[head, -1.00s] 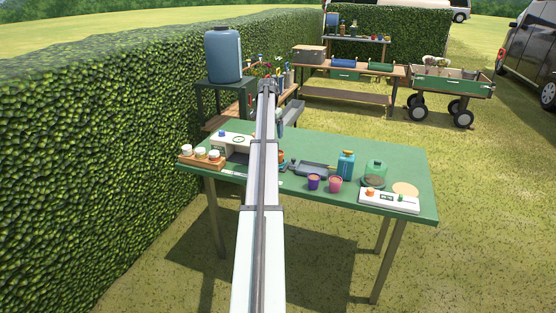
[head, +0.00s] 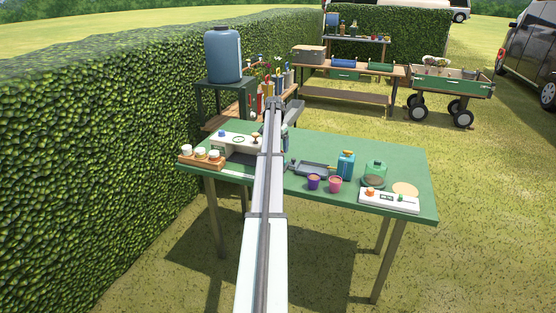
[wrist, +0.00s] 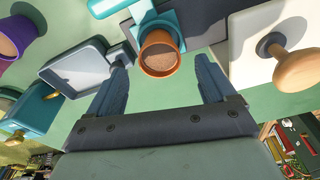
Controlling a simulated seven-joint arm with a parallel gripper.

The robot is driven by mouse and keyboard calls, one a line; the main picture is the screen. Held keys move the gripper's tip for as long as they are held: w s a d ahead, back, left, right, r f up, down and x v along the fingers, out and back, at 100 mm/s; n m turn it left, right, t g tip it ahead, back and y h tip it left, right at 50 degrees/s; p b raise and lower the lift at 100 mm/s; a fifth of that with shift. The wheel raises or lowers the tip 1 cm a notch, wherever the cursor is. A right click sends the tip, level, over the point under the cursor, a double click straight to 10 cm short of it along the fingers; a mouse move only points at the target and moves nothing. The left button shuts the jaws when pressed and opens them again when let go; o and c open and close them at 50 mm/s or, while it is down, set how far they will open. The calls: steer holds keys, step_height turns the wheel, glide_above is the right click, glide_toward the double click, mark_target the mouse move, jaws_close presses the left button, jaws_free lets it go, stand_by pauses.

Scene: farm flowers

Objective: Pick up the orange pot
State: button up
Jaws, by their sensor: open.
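In the head view the orange pot is hidden behind my arm.
The green table (head: 395,160) holds a grey tray (wrist: 72,68) left of the pot and a white block with a wooden knob (wrist: 296,70) to its right.

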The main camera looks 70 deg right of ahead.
steer(key=f, duration=0.5)
steer(key=shift+s+d, duration=0.1)
steer(key=shift+d, duration=0.2)
steer(key=shift+r, duration=0.1)
steer(key=shift+c, duration=0.2)
steer(key=shift+r, duration=0.1)
steer(key=c, duration=1.2)
